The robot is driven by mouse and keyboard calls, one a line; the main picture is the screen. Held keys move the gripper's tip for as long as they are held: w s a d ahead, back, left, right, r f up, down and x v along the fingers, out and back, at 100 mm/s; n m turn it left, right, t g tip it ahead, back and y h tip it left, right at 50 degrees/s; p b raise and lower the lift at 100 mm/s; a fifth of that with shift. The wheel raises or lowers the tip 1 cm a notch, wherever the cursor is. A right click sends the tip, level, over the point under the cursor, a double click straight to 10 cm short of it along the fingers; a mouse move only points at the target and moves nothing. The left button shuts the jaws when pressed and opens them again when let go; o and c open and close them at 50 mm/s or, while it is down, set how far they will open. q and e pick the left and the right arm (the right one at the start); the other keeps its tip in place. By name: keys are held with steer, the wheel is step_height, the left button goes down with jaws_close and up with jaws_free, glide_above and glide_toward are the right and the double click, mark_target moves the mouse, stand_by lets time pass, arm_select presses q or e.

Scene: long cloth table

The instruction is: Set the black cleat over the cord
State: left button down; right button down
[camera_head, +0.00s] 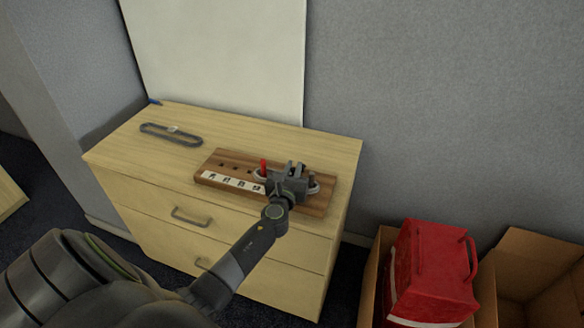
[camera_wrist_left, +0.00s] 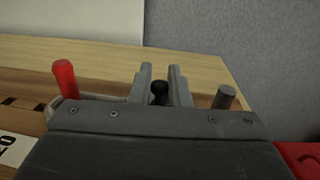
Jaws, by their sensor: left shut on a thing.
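The wooden board (camera_head: 225,160) lies on the cabinet top, with a row of dark holes and a white label strip. A red peg (camera_head: 264,166) stands on it; it also shows at the left of the left wrist view (camera_wrist_left: 66,80). A grey peg (camera_wrist_left: 224,97) stands at the right there. A pale cord (camera_wrist_left: 100,97) shows beside the red peg, partly hidden by my gripper. My left gripper (camera_head: 293,169) is over the board's right part, shut on the black cleat (camera_wrist_left: 159,88), whose round knob shows between the fingers. The cleat's lower part is hidden, so its contact with cord or board cannot be told.
A long dark grey loop (camera_head: 170,134) lies on the cabinet top (camera_head: 130,150) at the left, and a small blue item (camera_head: 154,102) at the back corner. A white panel (camera_head: 225,55) stands behind. A red bag (camera_head: 430,270) and open cardboard boxes (camera_head: 535,275) are at the right.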

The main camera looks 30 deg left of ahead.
arm_select(q)
steer(key=shift+d+n+g+y, duration=0.3)
steer(key=shift+n+g+y, duration=0.3)
steer(key=shift+y, duration=0.4)
steer(key=c, duration=1.5)
jaws_free()
steer(key=b+v, duration=0.1)
steer(key=v, duration=1.6)
steer(key=shift+s, duration=0.25)
steer(key=shift+f, duration=0.2)
